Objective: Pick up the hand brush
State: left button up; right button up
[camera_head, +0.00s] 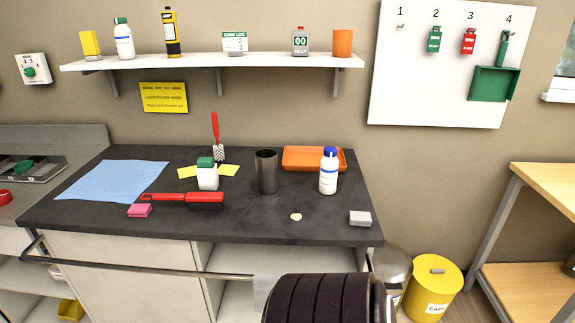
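A hand brush (205,199) with a red handle and red head over dark bristles lies on the dark worktop (150,222). Its handle points left, and it lies near the front, between a pink sponge (139,210) and a dark metal cup (266,172). Neither of my grippers is in view. A dark ribbed shape, which may be part of me, is at the bottom centre.
A white bottle with a green cap (207,178) stands just behind the brush head. A blue cloth (112,180), an orange tray (313,158), a blue-capped bottle (328,172) and a grey block (360,218) are also on the worktop. A metal rail (150,272) runs along its front.

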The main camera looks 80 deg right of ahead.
aim_at(203, 200)
jog(key=z, duration=2.1)
